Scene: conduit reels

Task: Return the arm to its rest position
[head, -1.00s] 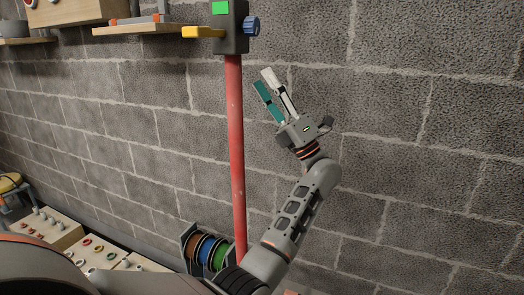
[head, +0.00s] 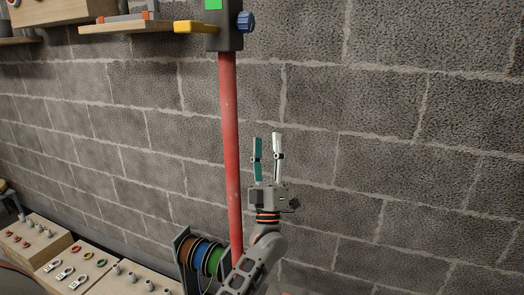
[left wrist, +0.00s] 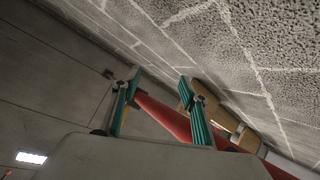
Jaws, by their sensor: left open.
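My left gripper (head: 267,158) is open and empty in the head view, its two fingers pointing up. It is just right of the red conduit (head: 230,130), in front of the block wall, and appears apart from both. In the left wrist view the two teal-lined fingers (left wrist: 160,108) stand apart with nothing held between them. The red conduit (left wrist: 165,117) passes behind them in that view. My left arm comes up from the bottom of the head view. My right gripper is in neither view.
A box with a yellow lever (head: 195,27) and blue knob (head: 245,22) tops the conduit. A reel rack (head: 202,255) with brown, blue and green reels is at its foot. Wooden boards with fittings (head: 75,262) lie lower left; a shelf (head: 125,27) is upper left. The wall right is clear.

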